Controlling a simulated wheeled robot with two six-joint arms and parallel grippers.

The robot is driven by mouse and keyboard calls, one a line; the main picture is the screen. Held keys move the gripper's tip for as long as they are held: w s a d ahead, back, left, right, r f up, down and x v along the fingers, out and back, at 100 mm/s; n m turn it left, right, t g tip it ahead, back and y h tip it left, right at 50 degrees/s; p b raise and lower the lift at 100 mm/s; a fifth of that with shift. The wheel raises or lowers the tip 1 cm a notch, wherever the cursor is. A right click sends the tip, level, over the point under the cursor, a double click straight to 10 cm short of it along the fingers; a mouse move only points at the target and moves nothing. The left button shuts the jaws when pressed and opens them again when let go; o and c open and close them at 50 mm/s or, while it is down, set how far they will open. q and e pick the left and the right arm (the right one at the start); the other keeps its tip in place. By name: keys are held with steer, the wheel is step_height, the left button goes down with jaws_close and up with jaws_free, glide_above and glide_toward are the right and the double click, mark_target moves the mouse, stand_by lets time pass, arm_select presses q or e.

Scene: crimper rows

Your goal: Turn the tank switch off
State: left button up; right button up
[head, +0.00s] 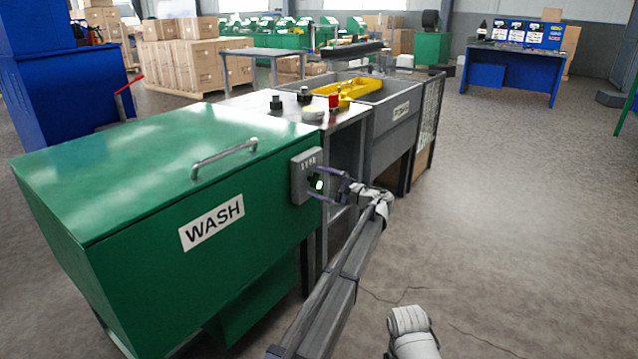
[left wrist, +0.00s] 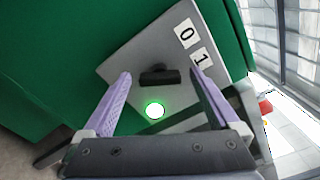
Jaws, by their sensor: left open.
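The green wash tank (head: 120,190) with a WASH label fills the left of the head view. A grey switch box (head: 300,178) is on its right end. In the left wrist view the box (left wrist: 128,68) has a black knob (left wrist: 158,76), a lit green lamp (left wrist: 154,110) and labels 0 (left wrist: 185,34) and 1 (left wrist: 202,58). I cannot tell which label the knob points at. My left gripper (head: 321,182) is open at the box; in the left wrist view its fingers (left wrist: 160,73) stand on either side of the knob, with gaps visible. My right gripper is not in view.
A metal bench (head: 240,103) with small items and a grey rinse sink (head: 392,115) with a yellow tray (head: 350,92) stand beyond the tank. A handle (head: 225,158) sits on the tank lid. The floor (head: 510,200) at the right is clear.

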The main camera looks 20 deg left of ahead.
arm_select(q)
steer(key=shift+a, duration=0.15)
steer(key=c, duration=1.4)
